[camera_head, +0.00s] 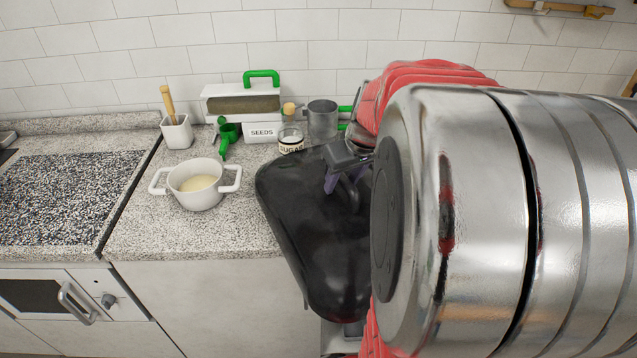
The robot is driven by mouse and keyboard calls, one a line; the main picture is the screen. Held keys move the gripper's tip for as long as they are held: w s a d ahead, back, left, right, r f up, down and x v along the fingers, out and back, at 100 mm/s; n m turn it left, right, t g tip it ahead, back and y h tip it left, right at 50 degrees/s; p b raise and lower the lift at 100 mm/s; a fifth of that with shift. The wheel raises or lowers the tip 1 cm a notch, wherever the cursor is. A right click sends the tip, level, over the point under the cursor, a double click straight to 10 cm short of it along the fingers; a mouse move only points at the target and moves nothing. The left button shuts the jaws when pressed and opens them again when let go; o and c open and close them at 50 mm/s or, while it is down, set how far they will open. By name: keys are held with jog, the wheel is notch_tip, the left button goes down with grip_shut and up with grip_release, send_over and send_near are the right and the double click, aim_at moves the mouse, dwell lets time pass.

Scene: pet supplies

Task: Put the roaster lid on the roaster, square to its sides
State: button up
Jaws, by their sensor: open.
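A large glossy black shape with rounded corners, which looks like the roaster lid (305,235), fills the centre. It overlaps the counter's front edge in the picture, with its lower corner in front of the cabinet. My gripper (345,185) is over its upper right part, beside what looks like a dark handle. Its jaws are open. I cannot tell whether they touch the handle. My silver and red arm hides the right side of the black shape. I cannot make out a separate roaster; it may be hidden under the lid or behind my arm.
A white pot (197,187) stands left of the lid on the speckled counter (130,225). Behind are a white utensil holder (177,132), a green scoop (228,135), a SEEDS box (262,131), a SUGAR jar (290,138) and a metal mug (322,120). A hob (65,195) is far left.

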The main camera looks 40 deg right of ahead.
grip_shut()
dwell(0.4)
jog(key=shift+d+r, duration=0.1)
dwell(0.9)
